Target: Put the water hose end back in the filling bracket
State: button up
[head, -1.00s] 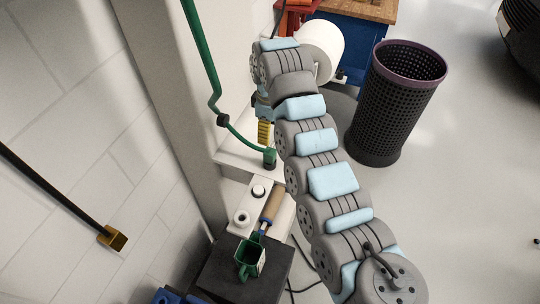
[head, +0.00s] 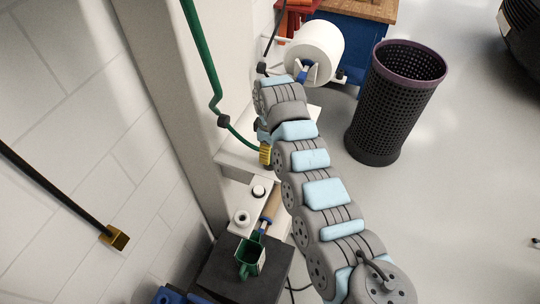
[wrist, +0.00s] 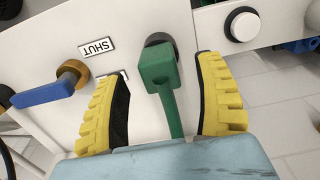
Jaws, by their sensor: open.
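The green hose (head: 201,52) runs down past the pillar, through a black clip, towards the white shelf. My gripper (wrist: 166,72) is open, with one yellow finger on each side of the green end. Gaps show on both sides, so it is not gripped. I cannot tell which part is the filling bracket.
A blue lever (wrist: 47,92) on a brass valve and a SHUT label (wrist: 97,47) are left of my fingers. A green jug-like container (head: 249,259) stands on a dark box. A white roll (head: 316,50) and black mesh bin (head: 396,105) stand beyond my arm.

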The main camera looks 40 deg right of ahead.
jog(key=shift+f+p, duration=0.3)
jog(key=shift+f, duration=1.65)
grip_shut()
